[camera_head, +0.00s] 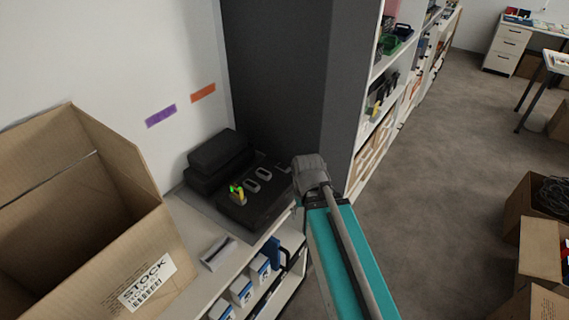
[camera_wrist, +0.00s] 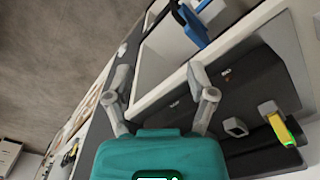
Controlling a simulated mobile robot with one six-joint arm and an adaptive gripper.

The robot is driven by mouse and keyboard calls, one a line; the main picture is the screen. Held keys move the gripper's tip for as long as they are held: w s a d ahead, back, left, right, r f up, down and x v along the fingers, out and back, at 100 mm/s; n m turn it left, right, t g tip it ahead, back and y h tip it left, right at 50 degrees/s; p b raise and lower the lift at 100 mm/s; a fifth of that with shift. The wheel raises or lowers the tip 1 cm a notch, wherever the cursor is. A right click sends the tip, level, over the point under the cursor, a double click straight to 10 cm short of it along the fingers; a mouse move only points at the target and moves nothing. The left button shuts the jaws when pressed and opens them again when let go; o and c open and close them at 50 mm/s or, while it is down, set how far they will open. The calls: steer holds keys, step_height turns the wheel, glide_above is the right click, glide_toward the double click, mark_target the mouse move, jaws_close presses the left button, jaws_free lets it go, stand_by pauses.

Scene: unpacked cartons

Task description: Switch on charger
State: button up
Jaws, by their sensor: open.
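The charger (camera_head: 262,211) is a dark box on top of the low white cabinet, beside the grey column. It has pale-rimmed slots, and a yellow device with a green light (camera_head: 237,193) stands in its left one. The charger also shows on the right of the wrist view (camera_wrist: 253,79), with the lit device (camera_wrist: 281,127) near the edge. My gripper (camera_head: 299,168) is at the charger's right end, with its fingers apart and nothing between them (camera_wrist: 158,71). It hides part of that end in the head view. I cannot make out the switch clearly.
A large open carton (camera_head: 95,240) stands on the left of the cabinet top. A second dark case (camera_head: 218,152) lies behind the charger against the wall. The grey column (camera_head: 270,80) and shelves (camera_head: 372,130) stand close by. Open floor (camera_head: 440,150) is to the right.

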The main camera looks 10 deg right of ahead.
steer(key=shift+m, duration=0.8)
steer(key=w+r+p, duration=0.1)
steer(key=w+r, duration=0.1)
steer(key=w, duration=0.1)
steer(key=w+r+p, duration=0.1)
steer(key=w, duration=0.1)
steer(key=shift+w+a+p, duration=0.1)
steer(key=shift+w+p, duration=0.1)
steer(key=shift+p, duration=0.15)
jaws_close()
steer(key=w+r+m+p, duration=0.3)
steer(key=w+r+p, duration=0.1)
steer(key=w, duration=0.6)
steer(key=w+r+m+t+y+p, duration=0.1)
steer(key=w+r+m+p, duration=0.3)
steer(key=w, duration=0.6)
steer(key=shift+a+r+p, duration=0.45)
steer(key=shift+r+p, duration=0.2)
